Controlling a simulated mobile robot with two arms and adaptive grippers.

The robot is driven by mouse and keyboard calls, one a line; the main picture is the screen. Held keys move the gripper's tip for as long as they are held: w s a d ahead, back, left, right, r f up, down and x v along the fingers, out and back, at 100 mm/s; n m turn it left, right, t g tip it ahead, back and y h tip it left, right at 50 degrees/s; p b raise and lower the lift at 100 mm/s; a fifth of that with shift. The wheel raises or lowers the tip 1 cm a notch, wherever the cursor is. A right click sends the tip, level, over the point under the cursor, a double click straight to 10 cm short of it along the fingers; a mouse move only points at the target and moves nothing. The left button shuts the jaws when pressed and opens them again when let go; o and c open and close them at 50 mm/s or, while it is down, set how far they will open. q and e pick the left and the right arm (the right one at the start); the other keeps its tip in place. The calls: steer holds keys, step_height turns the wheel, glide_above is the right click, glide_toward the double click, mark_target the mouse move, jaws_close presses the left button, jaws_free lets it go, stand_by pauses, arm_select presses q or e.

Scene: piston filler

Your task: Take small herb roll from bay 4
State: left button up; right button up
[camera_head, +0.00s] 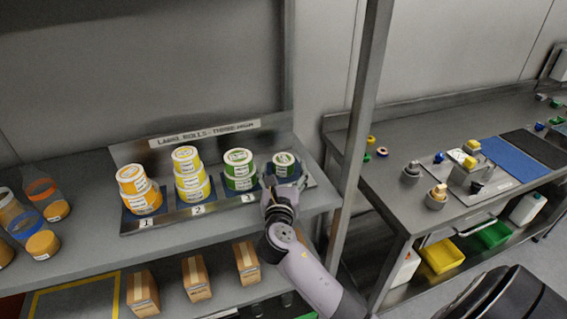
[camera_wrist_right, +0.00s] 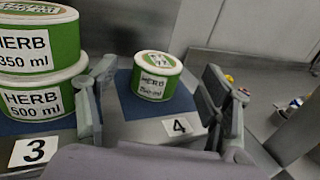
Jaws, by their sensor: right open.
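The small herb roll (camera_wrist_right: 156,76), green and white, stands alone on the blue mat of bay 4, behind the number 4 label (camera_wrist_right: 180,126). In the head view the roll (camera_head: 284,161) is at the right end of the label roll shelf, partly hidden by my gripper. My right gripper (camera_wrist_right: 160,100) is open, with one finger on each side of the roll in the wrist view and the roll beyond the fingertips. The gripper (camera_head: 284,186) also shows in the head view in front of bay 4. I cannot see my left gripper.
Larger stacked herb rolls (camera_wrist_right: 36,80) stand in bay 3, close beside my gripper's left finger. Yellow rolls (camera_head: 190,176) and orange rolls (camera_head: 139,190) fill the bays further left. A grey post (camera_head: 358,120) rises right of bay 4. Cardboard boxes (camera_head: 196,279) stand on the shelf below.

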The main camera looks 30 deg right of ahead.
mark_target(283, 164)
steer(key=x, duration=0.3)
steer(key=shift+w+f, duration=0.1)
steer(key=shift+c, duration=0.3)
steer(key=shift+c, duration=0.7)
steer(key=c, duration=1.1)
